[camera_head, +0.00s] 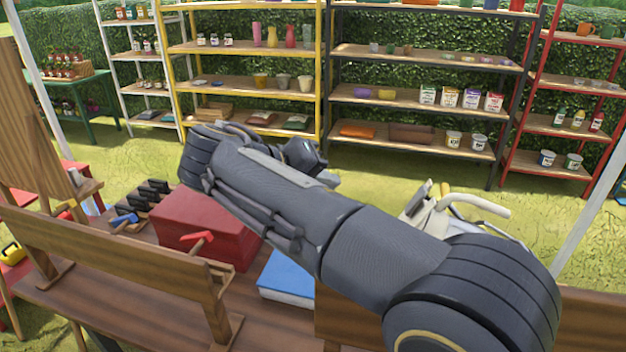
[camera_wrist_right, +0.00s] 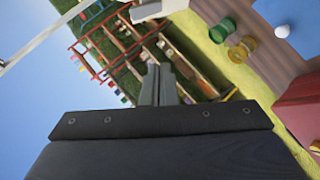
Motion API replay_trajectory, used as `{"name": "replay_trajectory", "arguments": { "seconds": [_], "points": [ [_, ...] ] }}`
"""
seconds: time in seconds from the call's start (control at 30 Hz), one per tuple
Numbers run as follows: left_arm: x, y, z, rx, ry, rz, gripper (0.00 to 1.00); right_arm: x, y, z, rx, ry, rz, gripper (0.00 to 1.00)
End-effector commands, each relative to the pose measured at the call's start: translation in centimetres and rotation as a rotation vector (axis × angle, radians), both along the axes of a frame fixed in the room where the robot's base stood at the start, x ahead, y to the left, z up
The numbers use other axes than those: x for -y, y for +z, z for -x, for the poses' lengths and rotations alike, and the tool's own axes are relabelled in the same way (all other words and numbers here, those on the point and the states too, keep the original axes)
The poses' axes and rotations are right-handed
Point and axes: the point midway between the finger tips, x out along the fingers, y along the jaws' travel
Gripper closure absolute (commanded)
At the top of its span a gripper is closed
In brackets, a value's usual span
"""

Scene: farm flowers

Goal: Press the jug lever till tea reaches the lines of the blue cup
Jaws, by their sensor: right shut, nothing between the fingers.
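My right arm crosses the middle of the head view and hides part of the table. Its gripper does not show clearly there. In the right wrist view my right gripper (camera_wrist_right: 158,84) is shut and empty, with nothing touching its fingertips. A red handle (camera_head: 197,240) sticks out in front of a red box (camera_head: 205,222) on the table in the head view. A blue handle (camera_head: 122,219) shows further left. I cannot tell whether either is the jug lever. No jug or blue cup can be made out. My left gripper is not in view.
A white device (camera_head: 468,208) is right of my arm. Shelves (camera_head: 420,60) stand behind. The wrist view shows a green spool (camera_wrist_right: 222,30) and a yellow one (camera_wrist_right: 241,51).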

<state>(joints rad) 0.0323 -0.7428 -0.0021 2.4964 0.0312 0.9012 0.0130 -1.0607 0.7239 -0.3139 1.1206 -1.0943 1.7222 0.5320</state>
Motion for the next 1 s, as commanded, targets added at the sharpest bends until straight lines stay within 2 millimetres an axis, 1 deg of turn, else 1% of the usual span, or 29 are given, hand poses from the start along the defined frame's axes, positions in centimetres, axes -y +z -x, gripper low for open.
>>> {"name": "replay_trajectory", "arguments": {
  "seconds": [0.03, 0.1, 0.2, 0.57, 0.63, 0.67, 0.93, 1.0],
  "points": [
    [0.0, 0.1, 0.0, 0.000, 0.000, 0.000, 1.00, -0.7, 0.3, 0.4, 0.001, 0.001, 0.000, 1.00],
    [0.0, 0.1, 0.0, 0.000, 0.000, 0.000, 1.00, -1.3, 0.6, 0.8, 0.000, 0.001, -0.001, 1.00],
    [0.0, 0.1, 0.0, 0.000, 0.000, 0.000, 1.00, -1.8, 0.8, 1.1, -0.001, -0.001, 0.000, 1.00],
    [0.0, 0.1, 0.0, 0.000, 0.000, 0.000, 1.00, -2.0, 0.9, 1.3, -0.001, -0.001, 0.000, 1.00],
    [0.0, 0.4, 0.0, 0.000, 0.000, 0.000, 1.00, -2.0, 1.2, 1.2, -0.001, -0.001, 0.000, 1.00],
    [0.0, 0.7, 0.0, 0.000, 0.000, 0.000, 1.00, -2.0, 1.5, 1.3, 0.000, -0.001, -0.001, 1.00],
    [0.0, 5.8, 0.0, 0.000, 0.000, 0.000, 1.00, -1.9, 6.6, 1.2, 0.000, -0.001, -0.001, 1.00],
    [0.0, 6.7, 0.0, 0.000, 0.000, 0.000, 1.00, -1.9, 7.5, 1.2, -0.001, -0.001, 0.000, 1.00]
  ]
}}
